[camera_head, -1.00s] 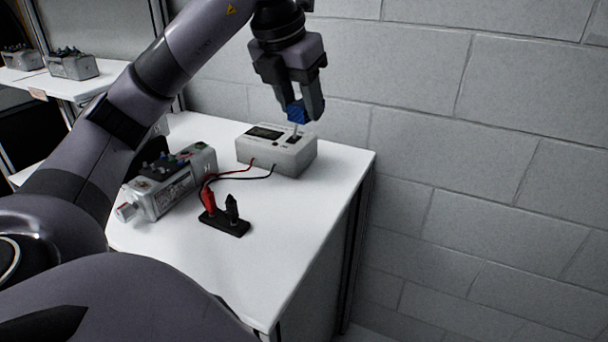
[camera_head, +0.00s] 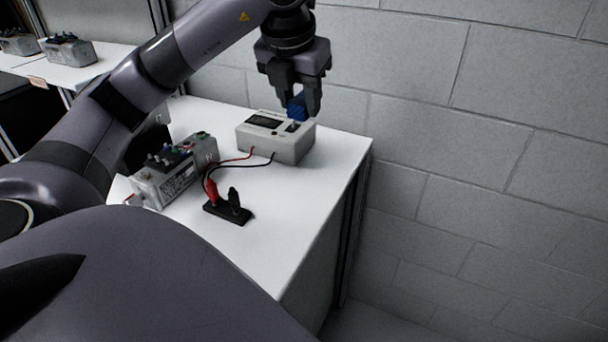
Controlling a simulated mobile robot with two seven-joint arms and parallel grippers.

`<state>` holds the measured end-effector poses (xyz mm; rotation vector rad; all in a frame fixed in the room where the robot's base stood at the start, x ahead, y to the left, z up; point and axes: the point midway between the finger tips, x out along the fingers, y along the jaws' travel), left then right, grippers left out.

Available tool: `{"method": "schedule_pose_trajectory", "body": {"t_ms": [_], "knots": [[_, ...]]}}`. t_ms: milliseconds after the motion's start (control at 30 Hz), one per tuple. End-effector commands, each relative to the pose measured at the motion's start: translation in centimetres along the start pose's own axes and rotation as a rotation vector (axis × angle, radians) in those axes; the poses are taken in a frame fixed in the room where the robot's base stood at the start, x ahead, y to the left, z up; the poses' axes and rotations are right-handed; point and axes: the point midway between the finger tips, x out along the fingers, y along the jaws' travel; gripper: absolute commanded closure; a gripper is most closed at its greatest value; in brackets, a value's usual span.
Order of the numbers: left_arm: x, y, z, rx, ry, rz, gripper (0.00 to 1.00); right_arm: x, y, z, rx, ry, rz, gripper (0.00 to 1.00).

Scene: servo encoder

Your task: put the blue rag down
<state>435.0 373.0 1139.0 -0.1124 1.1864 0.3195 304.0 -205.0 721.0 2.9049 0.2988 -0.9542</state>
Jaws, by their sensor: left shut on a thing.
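The blue rag (camera_head: 297,108) is a small dark blue bundle between the fingers of my left gripper (camera_head: 299,107). The gripper points down and is shut on the rag. It is at the back of the white table (camera_head: 290,210), over or just behind the grey-white meter box (camera_head: 277,136). The rag shows near the box's top back edge; I cannot tell whether it touches the box. The fingers hide part of the rag. My right gripper is not in view.
A black holder (camera_head: 228,211) with a red and a black probe stands in front of the box, wired to it. A grey servo unit (camera_head: 172,172) lies at left, partly behind my arm. More units (camera_head: 68,50) sit on a shelf. A block wall (camera_head: 470,150) stands behind. The table's right front is clear.

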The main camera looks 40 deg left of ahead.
Motion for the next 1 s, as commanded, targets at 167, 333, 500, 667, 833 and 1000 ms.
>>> {"method": "schedule_pose_trajectory", "body": {"t_ms": [167, 333, 500, 667, 833, 1000], "knots": [[2.0, -0.2, -0.9, -0.011, 0.002, 0.008, 0.88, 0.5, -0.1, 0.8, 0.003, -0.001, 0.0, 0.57], [5.1, -0.5, -2.2, -0.01, 0.003, 0.007, 0.88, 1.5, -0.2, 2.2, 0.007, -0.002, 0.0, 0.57], [8.0, -0.8, -3.4, -0.01, 0.002, 0.006, 0.88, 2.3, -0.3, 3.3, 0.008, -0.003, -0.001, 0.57], [11.1, -0.9, -4.7, -0.01, 0.004, 0.011, 0.88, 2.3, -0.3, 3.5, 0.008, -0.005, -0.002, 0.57], [13.9, -1.2, -5.8, -0.011, 0.001, 0.009, 0.88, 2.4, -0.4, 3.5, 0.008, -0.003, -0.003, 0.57], [15.1, -1.3, -6.2, -0.012, -0.001, 0.008, 0.88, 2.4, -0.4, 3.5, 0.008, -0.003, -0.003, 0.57]]}}
